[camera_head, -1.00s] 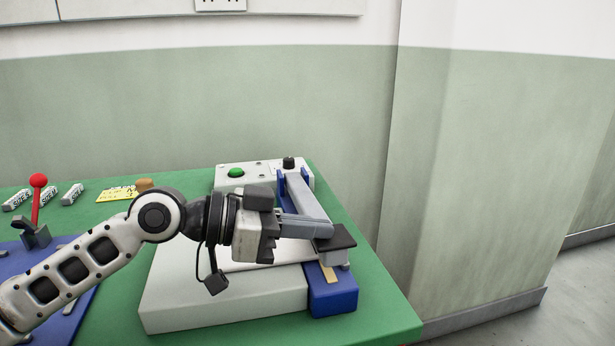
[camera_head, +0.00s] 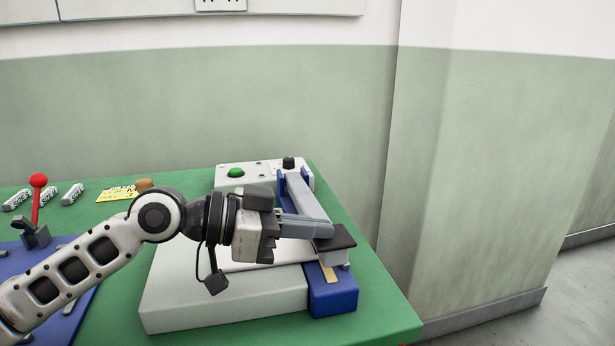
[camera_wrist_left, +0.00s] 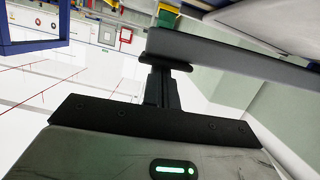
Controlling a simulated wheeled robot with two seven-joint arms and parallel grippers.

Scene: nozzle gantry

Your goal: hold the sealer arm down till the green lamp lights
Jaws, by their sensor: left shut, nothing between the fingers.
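The sealer arm is a grey bar (camera_head: 307,200) with a dark pad (camera_head: 337,238) at its front end. It reaches forward over a blue base (camera_head: 333,297) with a tan strip. My left gripper (camera_head: 309,227) is shut and empty, its fingertips at the bar just behind the pad. The wrist view shows the fingers (camera_wrist_left: 163,75) against the grey bar (camera_wrist_left: 225,50); firm contact is hard to tell. The green lamp (camera_head: 236,172) is a dome on the light grey control box (camera_head: 262,182); I cannot tell whether it is lit. My right gripper is out of view.
A pale grey platform (camera_head: 220,305) lies beneath my left wrist on the green table (camera_head: 385,310). A red-knobbed lever (camera_head: 37,195), small labelled blocks (camera_head: 72,194) and a yellow card (camera_head: 117,193) are at the left. A wall stands close behind the table.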

